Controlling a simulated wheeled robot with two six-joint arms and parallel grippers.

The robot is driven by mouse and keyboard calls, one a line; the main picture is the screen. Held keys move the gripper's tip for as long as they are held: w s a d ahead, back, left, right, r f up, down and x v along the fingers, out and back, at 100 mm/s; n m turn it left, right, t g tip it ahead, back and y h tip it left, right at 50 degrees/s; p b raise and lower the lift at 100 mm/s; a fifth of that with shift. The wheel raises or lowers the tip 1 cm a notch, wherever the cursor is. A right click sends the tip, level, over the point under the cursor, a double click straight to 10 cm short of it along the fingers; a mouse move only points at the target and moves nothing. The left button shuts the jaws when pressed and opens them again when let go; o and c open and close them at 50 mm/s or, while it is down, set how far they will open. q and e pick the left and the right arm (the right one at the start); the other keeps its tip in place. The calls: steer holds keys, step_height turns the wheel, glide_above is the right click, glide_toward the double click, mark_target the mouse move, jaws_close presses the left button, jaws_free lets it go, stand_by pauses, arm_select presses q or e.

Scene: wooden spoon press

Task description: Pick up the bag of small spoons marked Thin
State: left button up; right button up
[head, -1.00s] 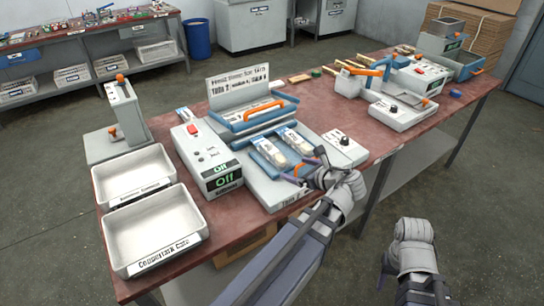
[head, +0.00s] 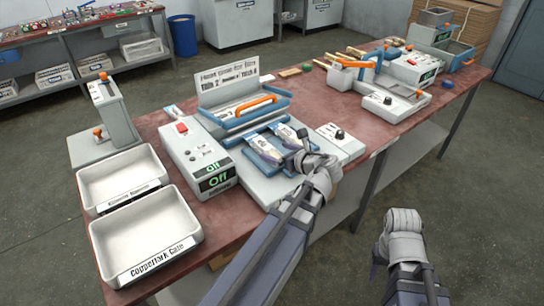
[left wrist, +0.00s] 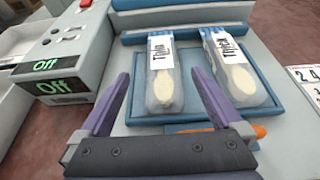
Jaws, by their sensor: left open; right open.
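Two clear bags with pale wooden spoons lie side by side on a blue tray (left wrist: 140,118). The left bag (left wrist: 163,90) has a label that reads Thin. The right bag (left wrist: 238,75) has a tilted label that I cannot read surely. In the head view the left bag (head: 264,147) and right bag (head: 286,133) lie just beyond my left gripper (head: 288,158). My left gripper is open and empty; in the left wrist view its fingers (left wrist: 159,78) point at the left bag, one to each side in the picture. My right gripper (head: 376,265) hangs off the table's front, its fingers barely visible.
A grey control box (head: 200,160) with a display reading Off stands left of the tray. A blue press with an orange handle (head: 256,104) stands behind the bags. A dial panel (head: 340,138) is at their right. Two white bins (head: 147,262) sit at the table's left end.

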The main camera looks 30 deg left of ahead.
mark_target(268, 148)
arm_select(q)
steer(key=x, duration=0.2)
steer(key=b+x, duration=0.1)
steer(key=x, duration=0.1)
steer(key=shift+w+d+f, duration=0.15)
steer(key=shift+w, duration=0.05)
steer(key=shift+w+a+b, duration=0.15)
steer(key=shift+a+b, duration=0.15)
steer(key=shift+a, duration=0.1)
steer(key=shift+c, duration=0.2)
steer(key=c, duration=1.3)
